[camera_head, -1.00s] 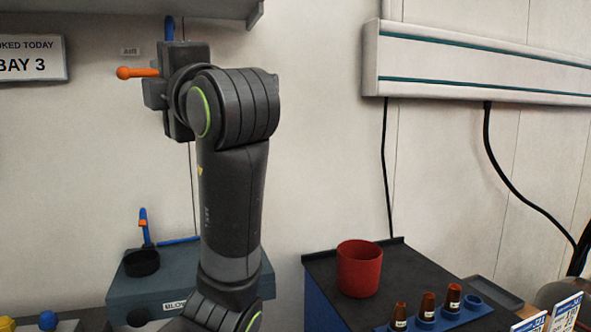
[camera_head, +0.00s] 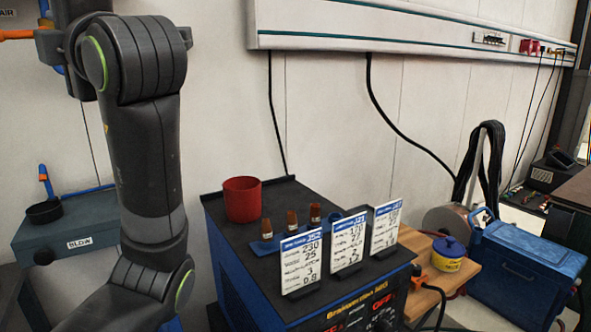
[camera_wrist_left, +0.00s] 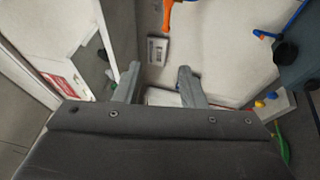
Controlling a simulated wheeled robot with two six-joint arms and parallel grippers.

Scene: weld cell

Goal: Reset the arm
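My arm (camera_head: 150,160) rises large and dark on the left of the head view, bent at the top, with its far end running toward the left edge. My left gripper shows in the left wrist view (camera_wrist_left: 157,84) with two grey fingers well apart and nothing between them. An orange handle (camera_head: 14,35) on the wall sits at the arm's far end, and an orange part also shows ahead of the fingers in the wrist view (camera_wrist_left: 168,14). My right gripper is not in view.
A blue-sided welder cabinet (camera_head: 228,235) carries a red cup (camera_head: 242,200), several brown bottle-like pieces and three cards (camera_head: 347,243). A grey box marked BLOW (camera_head: 85,228) with a black cup (camera_head: 44,212) stands behind my arm. A blue case (camera_head: 525,262) stands at right.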

